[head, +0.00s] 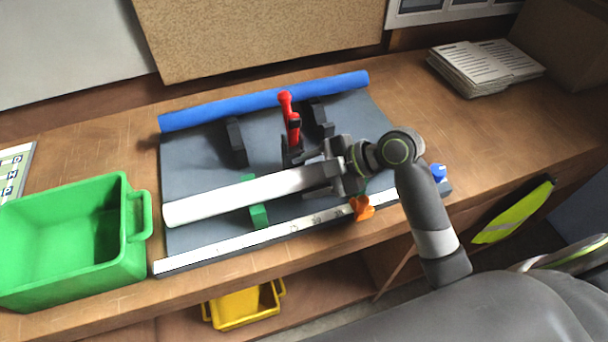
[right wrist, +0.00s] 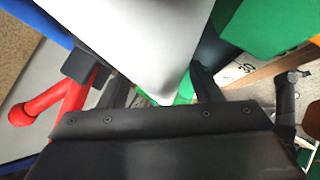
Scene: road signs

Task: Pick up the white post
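The white post (head: 240,197) lies lengthwise above the grey mat, over a green block (head: 259,216). My right gripper (head: 322,175) is at the post's right end, with its fingers spread on either side of it. In the right wrist view the post (right wrist: 150,35) reaches down between the two dark fingers (right wrist: 160,90), and a sliver of green shows between it and the right finger. The gripper looks open around the post; any contact is hard to see. My left gripper is not in view.
A red clamp (head: 290,120) stands just behind the gripper. Dark blocks (head: 236,142) and a blue roll (head: 265,101) lie behind the post. A white ruler strip (head: 240,248) with an orange piece (head: 361,208) is in front.

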